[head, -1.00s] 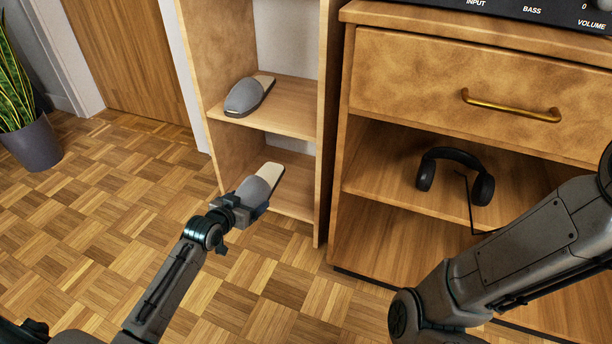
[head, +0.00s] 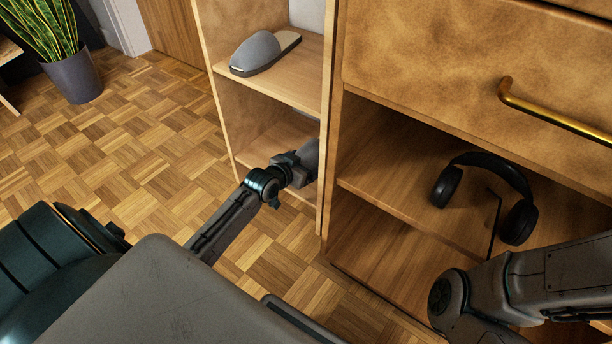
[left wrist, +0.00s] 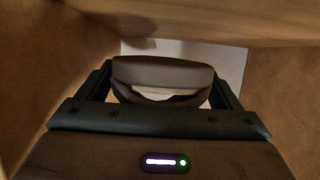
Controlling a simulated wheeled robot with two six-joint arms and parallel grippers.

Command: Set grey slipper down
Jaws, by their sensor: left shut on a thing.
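The held grey slipper (head: 312,153) shows only in part at the lower compartment of the narrow shelf (head: 328,130). My left gripper (head: 297,167) is shut on it. In the left wrist view the slipper (left wrist: 162,72) sits between the two fingers, with its rounded grey end toward the camera. The compartment's walls and the board above surround it there. Whether its sole touches the shelf board is hidden. Another grey slipper (head: 256,53) lies on the board above. My right arm enters from the right, but its gripper is out of view.
A wooden cabinet (head: 430,60) with a brass handle (head: 548,112) stands right beside the shelf. Black headphones (head: 487,168) rest on the cabinet's open shelf. A potted plant (head: 72,78) stands at the far left. The parquet floor in front is clear.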

